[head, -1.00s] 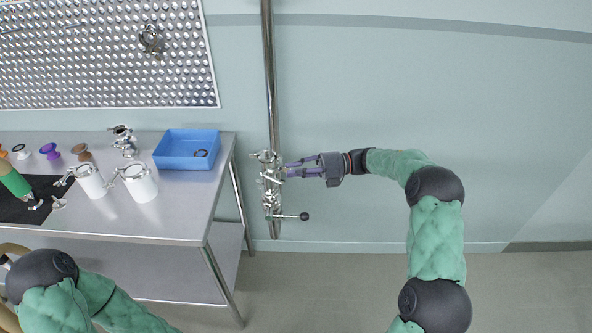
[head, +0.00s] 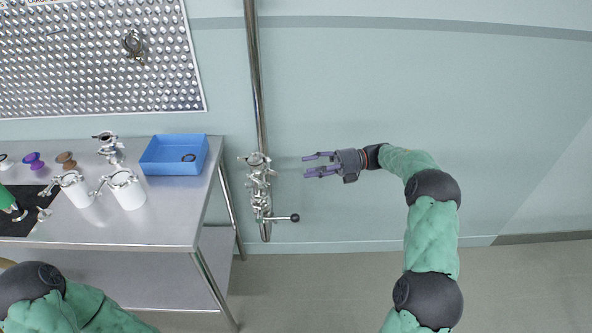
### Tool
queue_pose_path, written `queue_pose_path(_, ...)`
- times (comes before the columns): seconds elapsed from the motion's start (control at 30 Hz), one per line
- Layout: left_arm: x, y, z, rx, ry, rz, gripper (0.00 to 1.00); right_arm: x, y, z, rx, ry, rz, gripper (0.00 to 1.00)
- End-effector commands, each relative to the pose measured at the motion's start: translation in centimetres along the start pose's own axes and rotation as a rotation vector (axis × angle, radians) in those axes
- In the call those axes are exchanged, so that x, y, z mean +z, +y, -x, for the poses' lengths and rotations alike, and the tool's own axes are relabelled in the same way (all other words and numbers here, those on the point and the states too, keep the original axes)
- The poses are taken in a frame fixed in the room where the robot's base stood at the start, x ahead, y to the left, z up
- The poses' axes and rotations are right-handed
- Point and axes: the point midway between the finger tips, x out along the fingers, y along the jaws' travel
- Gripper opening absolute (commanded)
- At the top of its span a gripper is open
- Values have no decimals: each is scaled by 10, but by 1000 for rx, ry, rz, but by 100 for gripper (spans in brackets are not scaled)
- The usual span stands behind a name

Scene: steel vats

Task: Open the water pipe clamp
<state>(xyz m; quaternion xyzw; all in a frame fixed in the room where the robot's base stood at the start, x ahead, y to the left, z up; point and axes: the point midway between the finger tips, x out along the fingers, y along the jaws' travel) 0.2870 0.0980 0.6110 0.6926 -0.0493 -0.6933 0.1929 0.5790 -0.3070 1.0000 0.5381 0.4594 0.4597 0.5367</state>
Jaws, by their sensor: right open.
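The steel water pipe (head: 254,75) runs down the wall. Its clamp and valve assembly (head: 259,180) sits on the lower part, with a valve lever ending in a black knob (head: 294,218). Whether the clamp is open or closed is too small to tell. My right gripper (head: 305,164) is open and empty, to the right of the pipe fittings, its fingers pointing left at the assembly with a clear gap between.
A steel table (head: 170,222) stands left of the pipe. It carries a blue bin (head: 172,168) with a dark ring inside, white vessels (head: 128,191) with clamps, and small coloured fittings. A perforated panel (head: 90,60) hangs above. The wall right of the pipe is clear.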

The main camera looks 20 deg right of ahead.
Motion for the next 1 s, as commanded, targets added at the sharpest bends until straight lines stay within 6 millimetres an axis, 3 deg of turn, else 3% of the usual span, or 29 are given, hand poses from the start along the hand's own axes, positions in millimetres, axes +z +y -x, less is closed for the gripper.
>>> queue_pose_path(0.1, 0, 0, 0, 0, 0, 0, 40, 0, -1, 17, 0, 0, -1, 43)
queue_pose_path(0.3, 0, 0, 0, 0, 0, 0, 40, 0, 0, 31, 0, 2, -1, 43)
queue_pose_path(1.0, 0, 0, 0, 0, 0, 0, 40, 0, 0, 32, 0, 1, -1, 43)
